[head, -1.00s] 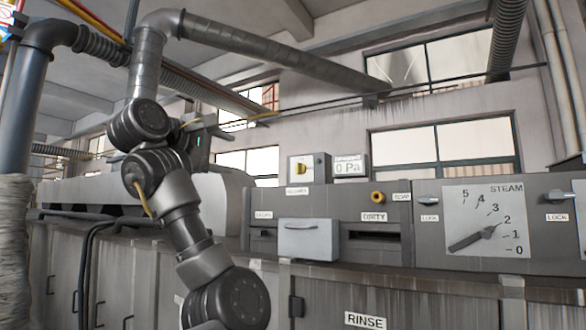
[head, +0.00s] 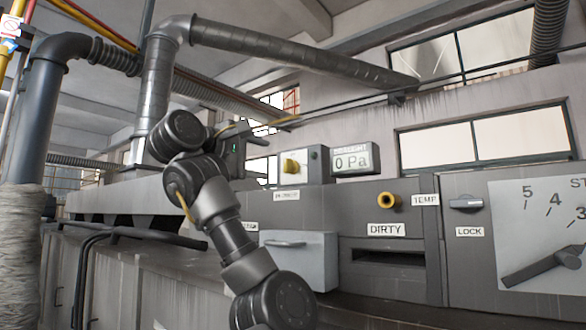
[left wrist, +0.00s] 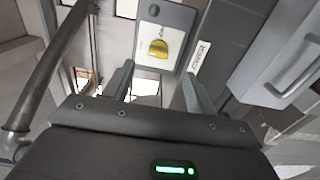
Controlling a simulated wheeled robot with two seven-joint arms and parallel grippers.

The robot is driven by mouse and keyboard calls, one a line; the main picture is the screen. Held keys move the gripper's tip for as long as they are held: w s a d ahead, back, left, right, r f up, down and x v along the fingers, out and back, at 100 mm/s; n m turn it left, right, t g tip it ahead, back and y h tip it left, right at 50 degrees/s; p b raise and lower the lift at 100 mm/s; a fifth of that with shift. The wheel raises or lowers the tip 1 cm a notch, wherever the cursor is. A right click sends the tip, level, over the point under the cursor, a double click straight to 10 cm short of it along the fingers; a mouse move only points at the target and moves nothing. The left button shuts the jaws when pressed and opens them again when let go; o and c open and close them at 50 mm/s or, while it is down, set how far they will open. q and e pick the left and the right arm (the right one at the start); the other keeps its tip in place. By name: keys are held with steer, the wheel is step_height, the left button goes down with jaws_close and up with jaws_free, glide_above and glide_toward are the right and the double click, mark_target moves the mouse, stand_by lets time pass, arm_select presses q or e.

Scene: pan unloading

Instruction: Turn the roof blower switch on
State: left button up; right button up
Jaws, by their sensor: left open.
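The blower switch is a yellow knob (head: 290,166) on a pale-faced box on top of the grey machine. A label below the box is too small to read surely in the head view. In the left wrist view the yellow knob (left wrist: 158,49) sits below a round green button (left wrist: 154,10). My left gripper (head: 252,138) is left of the switch box, at about its height. In the left wrist view its two fingers (left wrist: 155,80) are apart and empty, with the knob ahead between them. I cannot tell the exact gap to the knob. My right gripper is out of view.
A gauge box reading 0 Pa (head: 352,160) stands right of the switch box. A grey pipe (head: 310,62) runs overhead.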

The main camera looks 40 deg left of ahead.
mark_target(285, 165)
arm_select(q)
steer(key=w+p, duration=0.4)
steer(key=w, duration=0.1)
steer(key=w+a+p, duration=0.1)
steer(key=w+p, duration=0.1)
steer(key=p, duration=0.1)
steer(key=shift+w+r, duration=0.15)
steer(key=shift+w, duration=0.2)
steer(key=shift+w+d+p, duration=0.1)
steer(key=shift+w+p, duration=0.25)
steer(key=shift+w, duration=0.25)
steer(key=shift+w+a+p, duration=0.2)
steer(key=shift+w+p, duration=0.1)
steer(key=shift+w, duration=0.1)
steer(key=shift+d, duration=0.15)
steer(key=c, duration=1)
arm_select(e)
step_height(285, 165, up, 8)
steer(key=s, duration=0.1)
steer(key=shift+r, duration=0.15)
